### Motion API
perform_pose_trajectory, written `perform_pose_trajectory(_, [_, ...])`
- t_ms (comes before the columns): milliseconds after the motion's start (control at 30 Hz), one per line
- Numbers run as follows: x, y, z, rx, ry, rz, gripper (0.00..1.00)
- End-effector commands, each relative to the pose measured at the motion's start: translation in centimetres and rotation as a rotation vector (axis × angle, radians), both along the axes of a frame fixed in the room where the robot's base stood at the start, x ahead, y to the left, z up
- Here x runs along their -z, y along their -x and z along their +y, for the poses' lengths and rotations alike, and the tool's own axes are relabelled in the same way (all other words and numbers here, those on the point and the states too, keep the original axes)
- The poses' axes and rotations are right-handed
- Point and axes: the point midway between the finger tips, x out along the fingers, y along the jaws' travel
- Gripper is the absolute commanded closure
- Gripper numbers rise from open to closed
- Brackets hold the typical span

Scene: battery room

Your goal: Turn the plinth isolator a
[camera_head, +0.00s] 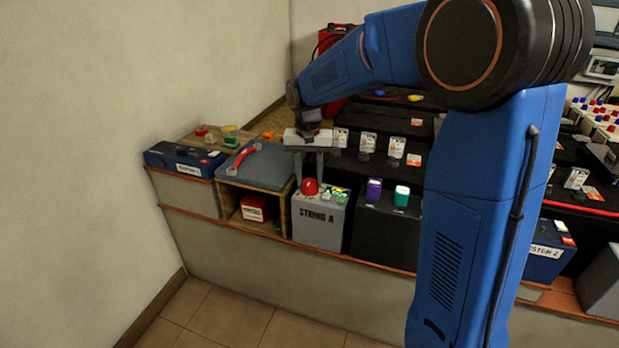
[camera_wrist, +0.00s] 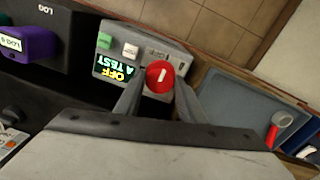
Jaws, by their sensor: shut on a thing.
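The isolator is a red round knob (camera_head: 309,187) on top of a grey box marked STRING A (camera_head: 318,232). In the wrist view the knob (camera_wrist: 160,77) shows a short white mark on its face, next to a black label with OFF and A TEST (camera_wrist: 115,70). My gripper (camera_head: 309,178) points down onto the knob from above. In the wrist view its two fingers (camera_wrist: 159,88) are shut on the knob, one on each side. The fingertips partly hide the knob's sides and the panel near it.
Left of the box is a grey lid (camera_head: 257,167) with a red handle, over a wooden cubby holding a red box (camera_head: 254,208). Right of it a black box carries a purple block (camera_head: 374,189) and a teal block (camera_head: 401,196). Black battery units stand behind.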

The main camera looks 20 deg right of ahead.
Motion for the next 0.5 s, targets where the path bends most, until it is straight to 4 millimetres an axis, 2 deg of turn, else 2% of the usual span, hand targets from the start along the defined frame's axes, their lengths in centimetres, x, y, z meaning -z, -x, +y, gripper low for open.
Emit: perform_pose_trajectory(500, [-0.11, -0.1, -0.02, 0.056, 0.0, -0.003, 0.86])
